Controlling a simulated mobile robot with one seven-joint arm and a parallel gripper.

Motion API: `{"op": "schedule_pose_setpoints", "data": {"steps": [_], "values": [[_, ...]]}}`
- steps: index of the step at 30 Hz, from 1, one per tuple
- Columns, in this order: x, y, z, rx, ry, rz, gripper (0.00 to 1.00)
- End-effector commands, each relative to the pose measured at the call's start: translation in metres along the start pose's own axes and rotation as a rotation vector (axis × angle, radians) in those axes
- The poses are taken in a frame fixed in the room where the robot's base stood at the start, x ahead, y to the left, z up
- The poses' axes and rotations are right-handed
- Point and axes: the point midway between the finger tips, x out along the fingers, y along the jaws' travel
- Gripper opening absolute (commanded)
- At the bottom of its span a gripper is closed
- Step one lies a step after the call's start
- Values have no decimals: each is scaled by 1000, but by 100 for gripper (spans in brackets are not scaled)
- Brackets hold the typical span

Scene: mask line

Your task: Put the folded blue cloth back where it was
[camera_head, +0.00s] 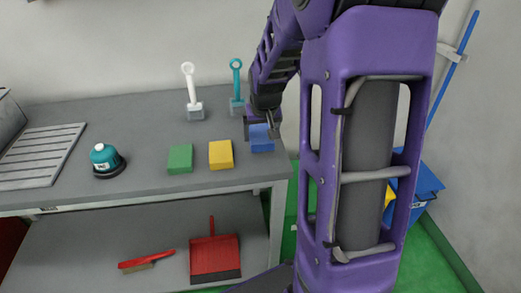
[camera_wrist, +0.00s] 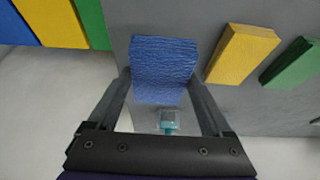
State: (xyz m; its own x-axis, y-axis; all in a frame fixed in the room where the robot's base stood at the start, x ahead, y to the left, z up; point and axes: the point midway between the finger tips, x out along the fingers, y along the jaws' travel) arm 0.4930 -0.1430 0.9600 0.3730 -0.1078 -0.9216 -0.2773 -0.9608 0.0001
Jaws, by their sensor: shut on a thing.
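The folded blue cloth (camera_head: 262,141) is at the right end of the grey bench (camera_head: 130,195), to the right of a folded yellow cloth (camera_head: 221,155) and a folded green cloth (camera_head: 180,159). My gripper (camera_head: 262,122) is above the blue cloth and shut on it, pointing down. In the wrist view the blue cloth (camera_wrist: 164,62) sits between my two fingers (camera_wrist: 162,80). I cannot tell whether its underside touches the bench. The yellow cloth (camera_wrist: 243,55) and green cloth (camera_wrist: 290,65) also show there, apart from my fingers.
A white brush (camera_head: 192,92) and a teal brush (camera_head: 237,88) stand behind the cloths. A teal-and-black round item (camera_head: 106,160) and a grooved rack (camera_head: 40,155) are at left. A red dustpan (camera_head: 214,256) lies on the lower shelf. A blue bin (camera_head: 425,183) stands at right.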

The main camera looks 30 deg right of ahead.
Motion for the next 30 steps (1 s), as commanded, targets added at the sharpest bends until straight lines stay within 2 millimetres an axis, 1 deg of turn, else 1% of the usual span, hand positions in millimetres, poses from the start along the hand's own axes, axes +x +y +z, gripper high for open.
{"op": "schedule_pose_setpoints", "data": {"steps": [1,5,10,12,19,23,24,26,27,30], "values": [[5,0,2,-1,-1,0,32],[13,0,6,-1,0,-1,32],[36,-1,16,-2,-3,-1,32],[42,-1,18,-2,-1,-1,32],[42,-1,18,-1,2,-1,32],[46,-1,19,-1,2,-1,32],[45,-1,19,-1,2,-1,87],[45,-1,19,-1,2,-1,98],[45,-1,19,-1,2,-1,100],[45,-1,19,-1,2,-1,100]]}}
